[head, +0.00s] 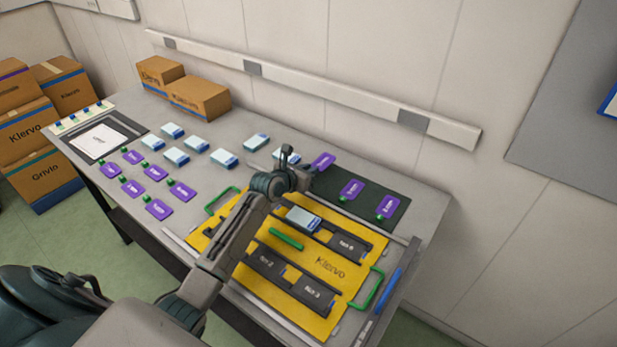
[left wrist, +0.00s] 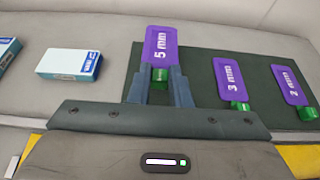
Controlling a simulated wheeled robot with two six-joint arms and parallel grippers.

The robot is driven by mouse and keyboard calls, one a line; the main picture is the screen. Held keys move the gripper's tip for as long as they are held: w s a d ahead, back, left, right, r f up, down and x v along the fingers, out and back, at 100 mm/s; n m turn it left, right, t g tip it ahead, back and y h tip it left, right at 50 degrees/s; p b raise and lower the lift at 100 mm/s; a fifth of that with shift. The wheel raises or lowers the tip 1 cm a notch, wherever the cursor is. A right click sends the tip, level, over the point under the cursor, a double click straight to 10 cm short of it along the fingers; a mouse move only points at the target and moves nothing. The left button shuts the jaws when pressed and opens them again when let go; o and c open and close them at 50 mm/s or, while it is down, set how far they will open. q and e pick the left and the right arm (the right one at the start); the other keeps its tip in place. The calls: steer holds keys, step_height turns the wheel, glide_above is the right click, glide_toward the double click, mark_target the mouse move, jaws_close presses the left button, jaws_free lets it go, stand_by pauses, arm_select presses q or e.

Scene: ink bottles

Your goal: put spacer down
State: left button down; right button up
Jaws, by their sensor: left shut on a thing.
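My left gripper (head: 303,172) is shut on the purple 5 mm spacer (head: 323,160), at the left end of a dark mat (head: 372,187). In the left wrist view the fingers (left wrist: 158,88) close around its green knob, and its purple plate (left wrist: 161,47) points away from me. I cannot tell whether the spacer touches the mat. The 3 mm spacer (left wrist: 229,80) and the 2 mm spacer (left wrist: 289,85) lie on the mat to its right. My right gripper is not in view.
A yellow board (head: 327,263) with dark slots, green handles and a blue-white box (head: 302,219) lies in front of the mat. Several blue-white boxes and purple spacers lie to the left on the grey table (head: 218,181). Cardboard boxes (head: 199,97) stand at the back.

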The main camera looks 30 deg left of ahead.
arm_select(q)
step_height(320, 180, down, 3)
steer(key=shift+r, duration=0.1)
steer(key=shift+f, duration=0.4)
steer(key=shift+f, duration=0.25)
steer(key=c, duration=1.3)
jaws_free()
steer(key=shift+c, duration=0.2)
